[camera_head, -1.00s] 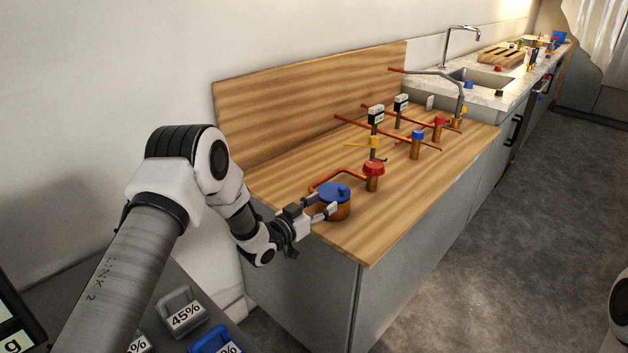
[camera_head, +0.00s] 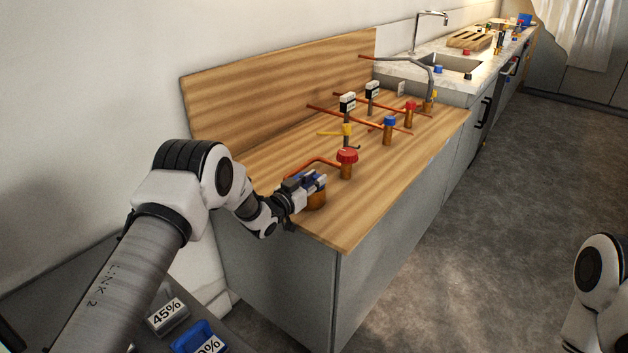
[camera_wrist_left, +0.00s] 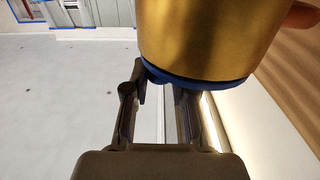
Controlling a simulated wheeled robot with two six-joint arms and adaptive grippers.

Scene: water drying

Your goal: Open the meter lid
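The meter is a round brass-coloured pot (camera_head: 317,200) at the near end of the wooden counter. Its blue lid (camera_head: 318,178) is mostly hidden by my left gripper (camera_head: 309,182), which is at the lid's top. In the left wrist view the brass body (camera_wrist_left: 205,40) fills the top, with the blue lid's rim (camera_wrist_left: 205,82) against its edge. The left gripper's fingers (camera_wrist_left: 162,90) show there with a gap between them, at the lid. Whether they grip the lid's top is hidden. My right gripper is out of view; only part of that arm shows at lower right.
A red-capped valve (camera_head: 347,163) stands just behind the meter, joined by a copper pipe (camera_head: 312,161). More valves, including a blue-capped one (camera_head: 389,130), and pipes stand farther back. A wooden backboard (camera_head: 260,100) rises along the left. The counter's front right is clear.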

